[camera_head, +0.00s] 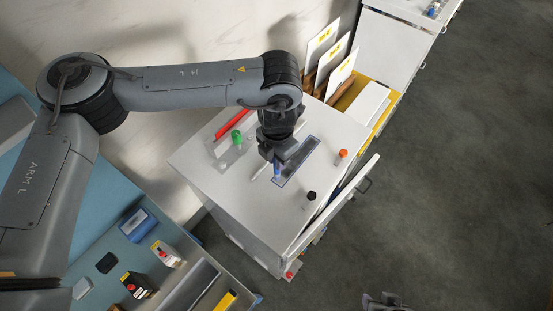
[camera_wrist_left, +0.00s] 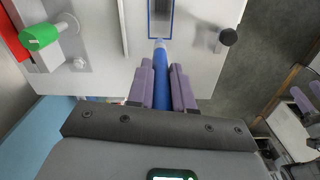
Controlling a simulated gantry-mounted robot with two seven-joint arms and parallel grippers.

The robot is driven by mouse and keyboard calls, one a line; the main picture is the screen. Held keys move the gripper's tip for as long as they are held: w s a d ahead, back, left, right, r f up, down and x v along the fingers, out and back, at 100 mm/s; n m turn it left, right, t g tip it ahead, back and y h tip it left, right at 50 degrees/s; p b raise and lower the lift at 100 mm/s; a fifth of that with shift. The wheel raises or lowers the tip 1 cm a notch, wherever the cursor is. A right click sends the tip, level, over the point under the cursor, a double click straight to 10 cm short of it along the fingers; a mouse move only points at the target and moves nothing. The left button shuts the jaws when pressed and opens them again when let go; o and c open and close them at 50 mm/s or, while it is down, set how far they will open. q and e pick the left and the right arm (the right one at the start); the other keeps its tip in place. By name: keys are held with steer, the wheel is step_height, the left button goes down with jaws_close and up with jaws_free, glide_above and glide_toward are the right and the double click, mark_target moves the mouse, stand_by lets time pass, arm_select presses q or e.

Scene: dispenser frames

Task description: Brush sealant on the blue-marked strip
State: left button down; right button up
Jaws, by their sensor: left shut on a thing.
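A strip with a blue outline and a grey middle (camera_head: 299,158) lies on the white cabinet top; its near end shows in the left wrist view (camera_wrist_left: 161,18). My left gripper (camera_head: 275,163) is over the cabinet top beside the strip's near end. It is shut on a blue brush-like tool (camera_wrist_left: 161,72), held between its purple fingers. The tool's paler tip meets the strip's near end in the wrist view; I cannot tell whether it touches. My right gripper (camera_head: 385,301) is partly in view at the bottom edge of the head view, its jaws unclear.
White cards (camera_head: 340,75) stand behind. A blue bench (camera_head: 110,195) holds small items.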

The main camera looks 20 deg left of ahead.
arm_select(q)
steer(key=shift+r+p, duration=1.55)
steer(key=shift+r, duration=0.85)
